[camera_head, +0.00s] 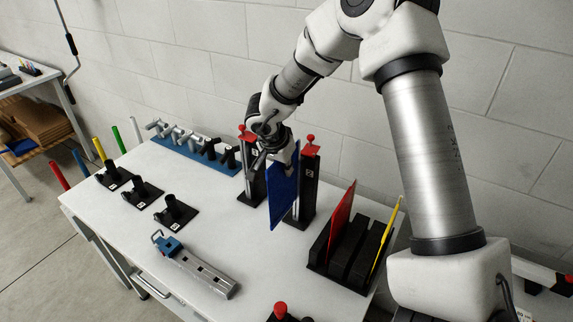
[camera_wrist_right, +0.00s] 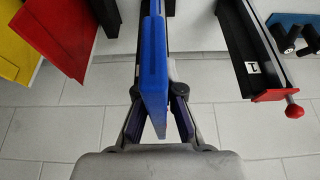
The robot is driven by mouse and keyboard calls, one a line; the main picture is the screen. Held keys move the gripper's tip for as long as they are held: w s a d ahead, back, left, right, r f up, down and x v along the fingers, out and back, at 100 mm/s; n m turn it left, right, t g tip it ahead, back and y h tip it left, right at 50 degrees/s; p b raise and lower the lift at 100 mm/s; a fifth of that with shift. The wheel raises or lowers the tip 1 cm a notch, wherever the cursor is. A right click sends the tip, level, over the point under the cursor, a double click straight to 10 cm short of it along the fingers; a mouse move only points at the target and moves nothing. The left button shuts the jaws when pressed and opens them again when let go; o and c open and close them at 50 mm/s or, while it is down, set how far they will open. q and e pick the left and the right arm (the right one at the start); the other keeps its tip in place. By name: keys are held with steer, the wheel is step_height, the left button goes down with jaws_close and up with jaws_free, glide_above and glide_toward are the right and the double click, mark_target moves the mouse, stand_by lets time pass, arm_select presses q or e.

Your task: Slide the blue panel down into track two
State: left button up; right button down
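The blue panel (camera_head: 284,192) hangs upright at the right gripper, and it shows edge-on in the right wrist view (camera_wrist_right: 154,62). My right gripper (camera_head: 281,160) is shut on its upper part, with one finger on each side in the wrist view (camera_wrist_right: 156,95). Track two (camera_head: 309,185), a black post marked 2 with a red latch on top, stands just right of the panel, which partly hides it. I cannot tell whether the panel's edge is in its groove. Track one (camera_head: 247,185) stands to the left. My left gripper is not in view.
A black rack (camera_head: 318,252) at right holds a red panel (camera_head: 341,217) and a yellow panel (camera_head: 385,236). A blue and metal clamp (camera_head: 200,268) lies in front. A blue tool holder (camera_head: 178,147) and several black stands are at left.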

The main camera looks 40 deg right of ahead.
steer(key=shift+r+p, duration=0.15)
steer(key=shift+p, duration=0.15)
steer(key=c, duration=1.4)
jaws_free()
steer(key=shift+a, duration=0.1)
steer(key=shift+o, duration=0.8)
steer(key=shift+a+r, duration=0.15)
steer(key=shift+a, duration=0.05)
steer(key=shift+s+a+r, duration=0.1)
steer(key=shift+a+r, duration=0.05)
steer(key=shift+a, duration=0.15)
steer(key=shift+d+r, duration=0.1)
steer(key=shift+d, duration=0.05)
steer(key=v, duration=1.2)
steer(key=shift+s+a, duration=0.1)
steer(key=shift+a, duration=0.15)
